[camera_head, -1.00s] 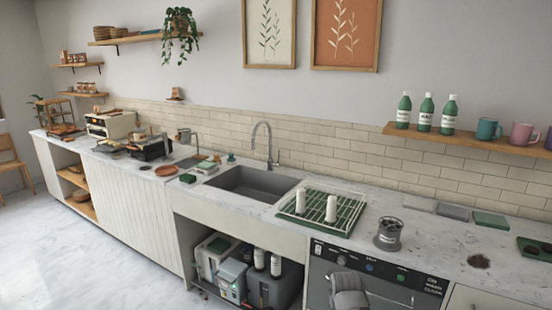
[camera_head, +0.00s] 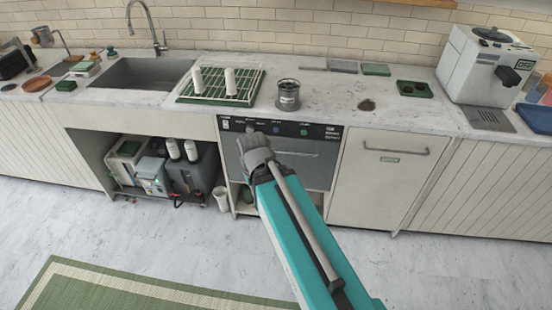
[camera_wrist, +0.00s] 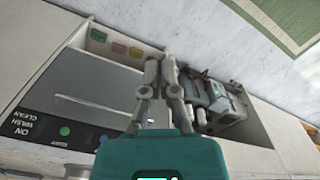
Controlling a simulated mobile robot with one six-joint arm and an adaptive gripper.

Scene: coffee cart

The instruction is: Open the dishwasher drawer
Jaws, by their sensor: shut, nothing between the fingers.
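The dishwasher, with a grey front (camera_head: 313,171) and a dark control panel (camera_head: 285,129), sits under the counter in the middle of the head view. Its front looks closed. A thin horizontal bar (camera_head: 297,153) crosses the front. My gripper (camera_head: 250,138) is shut and empty, in front of the left part of the dishwasher and just below its panel. It hides some of the front there. In the wrist view, my gripper's fingers (camera_wrist: 162,62) overlap the side edge of the grey front (camera_wrist: 102,92). I cannot tell if they touch it.
A white cabinet door (camera_head: 380,185) stands to the right. An open bay with several containers (camera_head: 168,172) is at the left, with a white bin (camera_head: 221,198) beside it. A dish rack (camera_head: 222,87) and a dark canister (camera_head: 288,95) stand on the counter. The floor is clear before the dishwasher.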

